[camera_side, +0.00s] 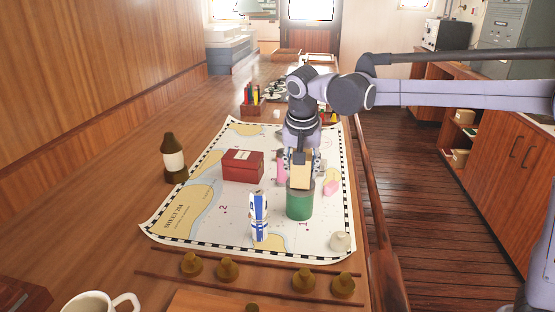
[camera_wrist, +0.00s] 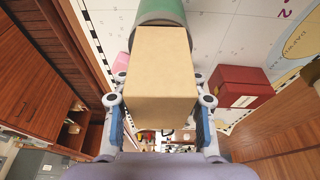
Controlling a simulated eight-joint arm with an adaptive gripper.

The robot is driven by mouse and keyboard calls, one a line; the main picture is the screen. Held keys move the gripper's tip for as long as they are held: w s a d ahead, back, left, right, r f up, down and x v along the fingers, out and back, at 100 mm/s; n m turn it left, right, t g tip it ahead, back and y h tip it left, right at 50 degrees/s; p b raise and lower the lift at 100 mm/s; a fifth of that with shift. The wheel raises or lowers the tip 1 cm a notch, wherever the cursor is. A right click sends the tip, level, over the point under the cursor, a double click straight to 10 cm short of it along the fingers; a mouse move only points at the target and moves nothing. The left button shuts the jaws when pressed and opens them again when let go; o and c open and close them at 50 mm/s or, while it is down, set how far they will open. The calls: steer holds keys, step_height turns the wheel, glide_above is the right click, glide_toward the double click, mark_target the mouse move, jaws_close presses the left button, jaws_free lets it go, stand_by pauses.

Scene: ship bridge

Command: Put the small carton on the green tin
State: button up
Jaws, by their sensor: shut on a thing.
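The small carton (camera_side: 301,173) is a plain tan box held upright between the fingers of my gripper (camera_side: 301,165). In the wrist view the carton (camera_wrist: 161,80) fills the space between the two blue finger pads of my gripper (camera_wrist: 160,125). The green tin (camera_side: 300,203) stands upright on the chart, directly below the carton in the side view. In the wrist view the tin (camera_wrist: 160,12) shows partly behind the carton's far end. The carton's lower end overlaps the tin's top in the side view; I cannot tell whether they touch.
A red box (camera_side: 243,166) lies left of the tin on the chart (camera_side: 200,215). Pink items (camera_side: 331,188) and a pale lump (camera_side: 340,241) are nearby. Brass weights (camera_side: 228,269) and a mug (camera_side: 100,303) are at the front.

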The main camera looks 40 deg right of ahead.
steer(key=o, duration=1.2)
steer(key=shift+f, duration=0.1)
steer(key=v, duration=1.1)
steer(key=shift+r, duration=0.55)
steer(key=shift+s, duration=0.3)
steer(key=s+d+f+n+t+y, duration=0.1)
steer(key=s+d+f+n+t, duration=0.1)
steer(key=s+f, duration=0.6)
steer(key=s+d+f+n+t+y, duration=0.1)
steer(key=s+d+f+n+t, duration=0.1)
steer(key=s+d+f+n, duration=0.3)
steer(key=s+f+n, duration=0.2)
steer(key=s+f, duration=0.1)
steer(key=f, duration=0.1)
steer(key=shift+s+t, duration=0.4)
steer(key=shift+f, duration=0.1)
